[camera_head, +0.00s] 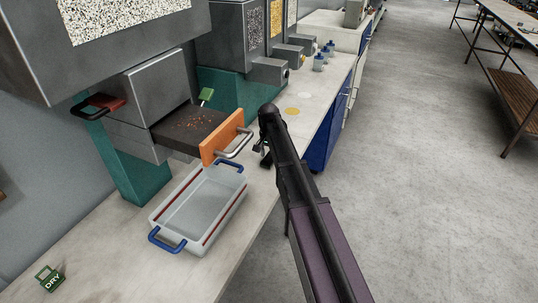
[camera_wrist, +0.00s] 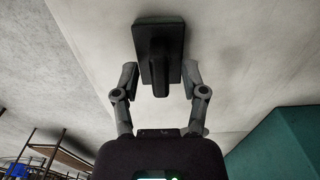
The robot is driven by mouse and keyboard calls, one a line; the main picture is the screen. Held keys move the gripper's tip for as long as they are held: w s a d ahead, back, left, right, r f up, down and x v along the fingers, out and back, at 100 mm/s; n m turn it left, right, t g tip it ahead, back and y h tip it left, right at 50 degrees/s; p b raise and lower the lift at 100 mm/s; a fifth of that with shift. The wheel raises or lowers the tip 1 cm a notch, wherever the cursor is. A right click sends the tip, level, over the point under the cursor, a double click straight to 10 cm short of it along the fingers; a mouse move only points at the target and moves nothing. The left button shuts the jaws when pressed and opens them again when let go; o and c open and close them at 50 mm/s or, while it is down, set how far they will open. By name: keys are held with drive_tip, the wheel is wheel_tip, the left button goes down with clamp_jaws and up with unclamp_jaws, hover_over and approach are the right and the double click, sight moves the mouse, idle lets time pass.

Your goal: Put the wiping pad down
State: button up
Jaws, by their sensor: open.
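The wiping pad (camera_wrist: 146,38) is a black rectangular block with a handle, lying against the pale bench top in the wrist view. My gripper (camera_wrist: 158,76) is open, with one finger on each side of the pad's handle. Gaps show between both fingers and the handle. In the head view my arm covers most of this spot. Only small dark parts of my gripper (camera_head: 263,150) show beside the arm, and I cannot make out the pad there.
A clear tray (camera_head: 190,208) with blue handles stands on the bench (camera_head: 112,262). Above it, an open drawer with an orange front (camera_head: 219,139) holds brown bits. A green DRY tag (camera_head: 50,279) lies front left. Bottles (camera_head: 320,62) stand farther back. The front bench is mostly clear.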

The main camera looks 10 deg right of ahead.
wheel_tip(320, 180, up, 12)
drive_tip(key=p, duration=1.1)
drive_tip(key=shift+p, duration=0.4)
idle(0.4)
drive_tip(key=s+n, duration=0.7)
drive_tip(key=s, duration=2.2)
drive_tip(key=shift+d, duration=0.1)
drive_tip(key=shift+o, duration=0.5)
drive_tip(key=m, duration=0.7)
hover_over(268, 154)
drive_tip(key=shift+w+r+p, duration=0.1)
drive_tip(key=shift+r+p, duration=0.2)
